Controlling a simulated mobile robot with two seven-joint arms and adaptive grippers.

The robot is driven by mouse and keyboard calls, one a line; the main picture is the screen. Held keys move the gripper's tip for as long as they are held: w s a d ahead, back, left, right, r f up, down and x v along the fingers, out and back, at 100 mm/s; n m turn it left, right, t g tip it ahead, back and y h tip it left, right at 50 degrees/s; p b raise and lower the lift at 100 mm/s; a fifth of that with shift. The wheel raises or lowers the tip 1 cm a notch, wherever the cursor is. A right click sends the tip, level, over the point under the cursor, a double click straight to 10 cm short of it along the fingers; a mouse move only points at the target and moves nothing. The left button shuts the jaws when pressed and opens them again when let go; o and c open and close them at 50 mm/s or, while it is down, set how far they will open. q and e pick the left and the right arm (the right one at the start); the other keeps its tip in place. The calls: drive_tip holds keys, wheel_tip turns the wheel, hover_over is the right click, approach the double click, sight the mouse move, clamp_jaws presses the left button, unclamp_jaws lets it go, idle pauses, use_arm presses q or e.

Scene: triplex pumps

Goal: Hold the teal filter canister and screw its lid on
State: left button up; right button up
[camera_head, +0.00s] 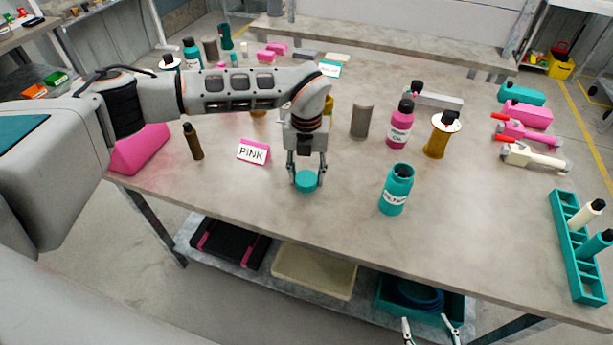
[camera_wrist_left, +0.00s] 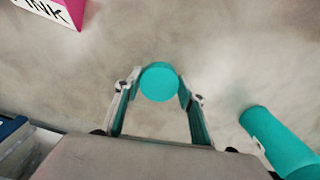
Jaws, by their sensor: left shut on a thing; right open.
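The teal filter canister (camera_head: 396,190) stands upright on the table, with a dark opening or fitting at its top and a white label. It also shows at the right in the left wrist view (camera_wrist_left: 280,142). The round teal lid (camera_head: 307,181) is between the fingers of my left gripper (camera_head: 306,178), left of the canister. In the left wrist view the lid (camera_wrist_left: 159,82) sits between both fingertips (camera_wrist_left: 159,90). I cannot tell whether it touches the table. My right gripper (camera_head: 431,330) is open and empty at the bottom edge, below the table's front edge.
A pink PINK sign (camera_head: 253,151) and a brown bottle (camera_head: 193,141) stand to the left. A pink bottle (camera_head: 399,127), a yellow canister (camera_head: 440,136) and a grey cylinder (camera_head: 361,121) stand behind. A teal rack (camera_head: 571,240) lies at the right. The table front is clear.

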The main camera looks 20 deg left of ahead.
sight(306, 177)
use_arm(q)
wheel_tip(306, 177, up, 20)
idle(0.5)
use_arm(e)
drive_tip(key=shift+o, duration=0.3)
drive_tip(key=shift+d+f, duration=0.1)
drive_tip(key=shift+f, duration=0.05)
